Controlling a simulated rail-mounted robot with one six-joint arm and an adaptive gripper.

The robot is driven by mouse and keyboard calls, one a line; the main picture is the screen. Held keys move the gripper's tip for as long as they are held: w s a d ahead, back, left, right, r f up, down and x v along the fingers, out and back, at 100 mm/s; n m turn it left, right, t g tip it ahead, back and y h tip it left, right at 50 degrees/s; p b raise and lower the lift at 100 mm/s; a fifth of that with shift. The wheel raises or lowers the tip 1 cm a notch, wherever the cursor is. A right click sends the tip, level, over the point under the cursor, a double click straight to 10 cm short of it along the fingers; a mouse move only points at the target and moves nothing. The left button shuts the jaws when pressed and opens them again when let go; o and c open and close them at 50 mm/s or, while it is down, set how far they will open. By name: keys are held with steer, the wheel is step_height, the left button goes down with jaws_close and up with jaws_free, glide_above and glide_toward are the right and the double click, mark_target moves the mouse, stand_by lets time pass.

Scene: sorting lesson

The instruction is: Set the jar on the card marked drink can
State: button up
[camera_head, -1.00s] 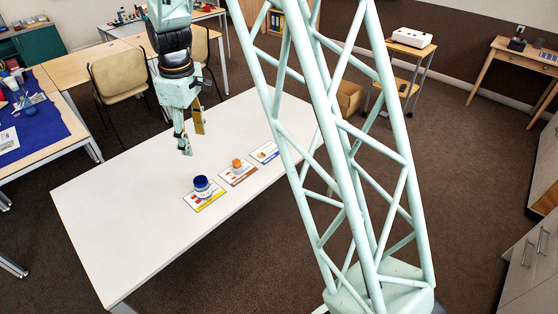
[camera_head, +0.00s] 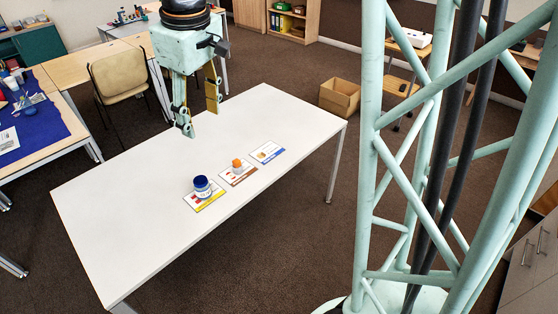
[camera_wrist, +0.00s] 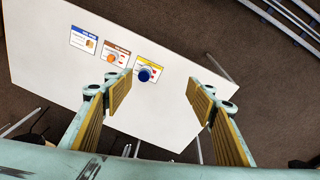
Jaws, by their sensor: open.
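The jar (camera_head: 202,187) has a blue lid and a pale body with a blue band. It stands upright on the yellow-edged card (camera_head: 212,203), nearest the front of the white table (camera_head: 130,215). In the wrist view the jar (camera_wrist: 145,74) shows from above between my fingers, on the yellow card (camera_wrist: 152,58). A small orange-topped object (camera_head: 237,165) stands on the brown-edged card (camera_head: 236,180). The blue-edged card (camera_head: 267,153) has only a printed picture on it. The card words are too small to read surely. My gripper (camera_head: 200,120) is open and empty, above the table behind the cards.
The left part of the white table is bare. A chair (camera_head: 125,80) and a table with a blue cloth (camera_head: 40,122) stand to the left. An open cardboard box (camera_head: 339,97) sits on the floor beyond the table.

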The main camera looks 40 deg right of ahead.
steer(key=s+r+m+t, duration=0.1)
steer(key=s+r, duration=0.3)
steer(key=s, duration=1.2)
steer(key=s+r+m, duration=0.4)
steer(key=s+r, duration=0.1)
steer(key=s, duration=1.2)
steer(key=shift+m+t, duration=0.3)
steer(key=shift+t, duration=0.1)
steer(key=shift+s, duration=0.2)
